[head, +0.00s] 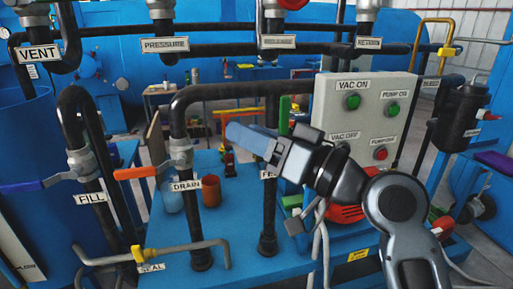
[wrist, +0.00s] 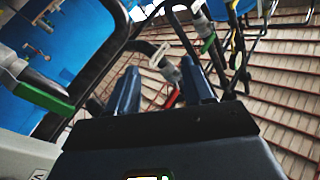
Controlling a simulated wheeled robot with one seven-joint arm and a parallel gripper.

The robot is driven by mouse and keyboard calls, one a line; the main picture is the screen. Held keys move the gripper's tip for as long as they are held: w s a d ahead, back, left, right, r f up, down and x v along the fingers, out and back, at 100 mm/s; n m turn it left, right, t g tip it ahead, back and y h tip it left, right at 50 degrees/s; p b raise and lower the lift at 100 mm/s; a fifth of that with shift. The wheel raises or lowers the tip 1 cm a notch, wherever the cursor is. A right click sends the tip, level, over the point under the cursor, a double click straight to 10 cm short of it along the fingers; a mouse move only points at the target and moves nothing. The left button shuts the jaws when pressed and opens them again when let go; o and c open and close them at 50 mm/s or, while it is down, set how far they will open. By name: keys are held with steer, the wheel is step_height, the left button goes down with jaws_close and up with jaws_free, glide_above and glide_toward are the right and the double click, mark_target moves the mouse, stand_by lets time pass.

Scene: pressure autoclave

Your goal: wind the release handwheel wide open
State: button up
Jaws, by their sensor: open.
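A red round part (head: 290,3), possibly the release handwheel, is cut off by the top edge of the head view. It sits on a grey valve body above a label (head: 291,41) too blurred to read with certainty. My gripper (head: 235,132) is lower and to the left of it, over the blue bench, with its blue fingers pointing left. In the wrist view my gripper (wrist: 160,80) has its two dark blue fingers apart, with nothing held between them. A grey pipe fitting (wrist: 165,66) and a small red part (wrist: 172,98) show beyond the fingers; I cannot tell which valve they belong to.
Dark pipes stand around my arm, including the drain pipe with an orange lever (head: 137,173) and the fill pipe with a blue lever (head: 22,187). A grey control box (head: 362,120) stands behind my arm. A brown cup (head: 210,191) stands on the blue bench (head: 225,235).

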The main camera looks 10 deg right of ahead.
steer(key=shift+s+d+f+m+t+h, duration=0.15)
steer(key=shift+f+m+h, duration=0.1)
steer(key=shift+f, duration=0.2)
steer(key=shift+s+d+f+m+t+h, duration=0.15)
steer(key=shift+f+m, duration=0.1)
steer(key=shift+f, duration=0.15)
steer(key=shift+w+a+r, duration=0.1)
steer(key=shift+w, duration=0.05)
